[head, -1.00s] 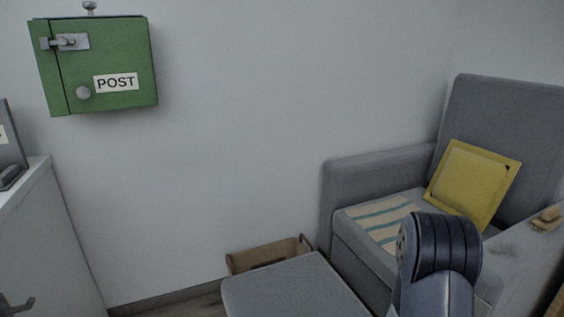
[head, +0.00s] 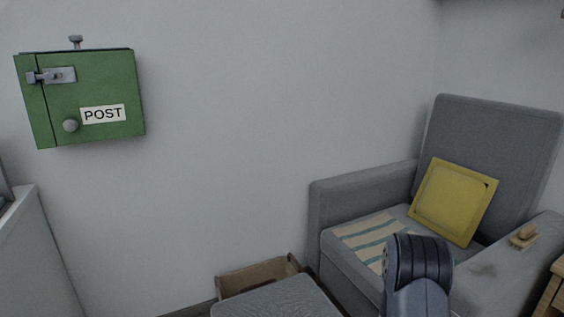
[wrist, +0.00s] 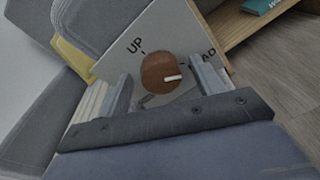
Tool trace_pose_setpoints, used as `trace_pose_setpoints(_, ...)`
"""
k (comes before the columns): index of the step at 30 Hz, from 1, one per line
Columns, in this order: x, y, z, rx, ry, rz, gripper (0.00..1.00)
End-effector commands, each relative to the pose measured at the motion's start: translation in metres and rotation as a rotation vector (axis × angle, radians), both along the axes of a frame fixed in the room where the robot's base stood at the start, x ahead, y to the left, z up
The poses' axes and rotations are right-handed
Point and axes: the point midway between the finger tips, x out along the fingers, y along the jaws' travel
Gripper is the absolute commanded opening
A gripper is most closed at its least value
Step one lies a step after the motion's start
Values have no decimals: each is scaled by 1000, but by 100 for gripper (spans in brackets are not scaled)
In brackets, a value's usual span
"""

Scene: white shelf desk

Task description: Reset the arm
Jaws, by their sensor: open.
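My gripper (wrist: 163,76) shows in the wrist view with its two grey fingers spread apart. It is open, with nothing clearly held. Beyond the fingers, and seen between them, is a brown round knob (wrist: 155,72) with a white mark, on a grey panel (wrist: 170,32) lettered "UP" and partly hidden "AD". I cannot tell how far the fingertips are from the panel. In the head view a dark ribbed joint of my arm (head: 420,262) shows at the lower right, in front of the armchair; my gripper is out of that view.
A green POST box (head: 95,95) hangs on the wall. A brown box (head: 250,275) and grey seat (head: 275,300) are low in front.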

Motion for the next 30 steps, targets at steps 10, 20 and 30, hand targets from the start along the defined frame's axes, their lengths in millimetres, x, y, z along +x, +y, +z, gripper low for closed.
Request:
trace_pose_setpoints(10, 2, 1, 4, -113, 275, 1, 64)
trace_pose_setpoints(20, 3, 1, 3, -224, 541, 1, 64)
trace_pose_setpoints(30, 4, 2, 1, -336, 810, 1, 64)
